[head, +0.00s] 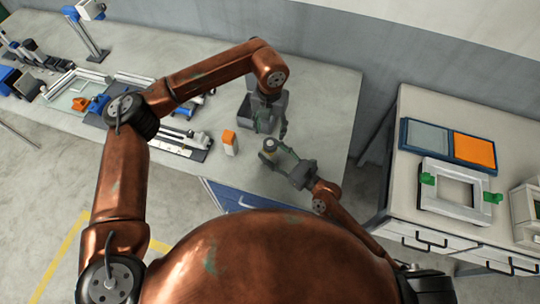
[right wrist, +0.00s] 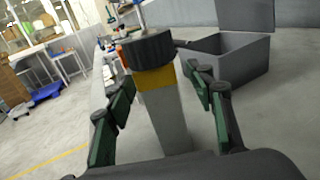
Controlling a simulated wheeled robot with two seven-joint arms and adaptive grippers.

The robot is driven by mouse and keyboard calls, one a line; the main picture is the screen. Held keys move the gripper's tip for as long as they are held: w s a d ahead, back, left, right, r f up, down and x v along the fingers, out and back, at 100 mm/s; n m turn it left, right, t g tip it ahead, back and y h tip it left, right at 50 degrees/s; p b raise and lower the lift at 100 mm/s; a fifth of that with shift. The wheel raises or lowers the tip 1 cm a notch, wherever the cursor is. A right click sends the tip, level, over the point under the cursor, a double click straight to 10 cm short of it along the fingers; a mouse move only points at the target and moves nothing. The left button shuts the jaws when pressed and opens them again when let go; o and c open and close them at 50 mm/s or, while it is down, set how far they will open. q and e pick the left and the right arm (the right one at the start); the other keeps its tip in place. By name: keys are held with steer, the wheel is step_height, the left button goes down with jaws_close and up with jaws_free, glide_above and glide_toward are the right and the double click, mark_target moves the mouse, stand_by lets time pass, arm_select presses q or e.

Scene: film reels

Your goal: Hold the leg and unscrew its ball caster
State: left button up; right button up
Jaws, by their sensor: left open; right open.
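The leg (right wrist: 166,115) is a grey square post with a yellow band, standing upright in the right wrist view. A dark round piece, seemingly the ball caster (right wrist: 147,50), sits on its top; the ball itself cannot be made out. In the head view the dark-topped leg (head: 269,145) stands near the table's front edge. My right gripper (head: 279,154) is open, with its fingers (right wrist: 150,92) on either side of the leg and gaps visible. My left gripper (head: 267,124) is open and points down, behind the leg and in front of a grey box.
The open grey box (head: 246,112) stands behind the leg; it also shows in the right wrist view (right wrist: 228,58). An orange-topped white block (head: 230,144) stands left of the leg. Frames and tools crowd the table's left. A side cabinet (head: 408,113) holds trays. The table's right end is clear.

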steer(key=shift+w+a, duration=0.2)
steer(key=shift+a, duration=0.1)
steer(key=shift+c, duration=0.3)
jaws_close()
stand_by(0.4)
